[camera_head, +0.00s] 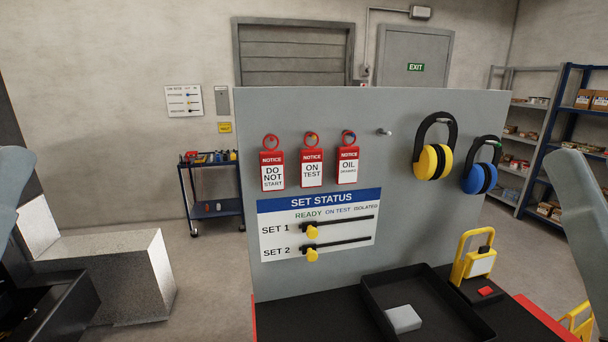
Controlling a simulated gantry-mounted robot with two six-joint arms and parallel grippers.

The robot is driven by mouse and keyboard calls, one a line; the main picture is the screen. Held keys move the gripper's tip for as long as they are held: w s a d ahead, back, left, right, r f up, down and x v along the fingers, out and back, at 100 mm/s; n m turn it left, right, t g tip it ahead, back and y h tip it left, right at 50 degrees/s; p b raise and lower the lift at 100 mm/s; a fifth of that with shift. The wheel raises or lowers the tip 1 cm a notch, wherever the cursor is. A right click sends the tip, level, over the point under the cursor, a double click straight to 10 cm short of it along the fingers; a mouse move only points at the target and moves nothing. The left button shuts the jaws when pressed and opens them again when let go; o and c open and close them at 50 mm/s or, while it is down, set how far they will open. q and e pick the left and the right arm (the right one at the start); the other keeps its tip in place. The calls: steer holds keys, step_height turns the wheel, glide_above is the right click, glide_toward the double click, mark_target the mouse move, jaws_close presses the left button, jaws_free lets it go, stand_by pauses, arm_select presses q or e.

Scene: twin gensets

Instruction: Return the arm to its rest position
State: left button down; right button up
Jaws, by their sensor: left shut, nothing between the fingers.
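Pale grey links of my arms show at the left edge (12,185) and right edge (585,215). No fingers of either gripper can be made out in the head view. A grey upright panel (420,250) stands in the middle. It carries a SET STATUS board (345,240) with two yellow sliders, for SET 1 (312,231) and SET 2 (312,254), both under READY. Red and white tags read DO NOT START (272,171), ON TEST (312,168) and OIL DRAINED (348,165); they hang in a row.
Yellow ear defenders (432,162) and blue ear defenders (480,178) hang right of a bare peg (384,132). Below are a black tray (378,310) with a grey block (403,318) and a yellow-framed stand (468,258). A metal box (105,270) stands at left.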

arm_select(q)
step_height(320, 180, up, 36)
steer(key=p, duration=3.3)
step_height(320, 180, down, 61)
steer(key=b, duration=6.1)
steer(key=shift+w+f, duration=0.15)
steer(key=c, duration=1.6)
jaws_free()
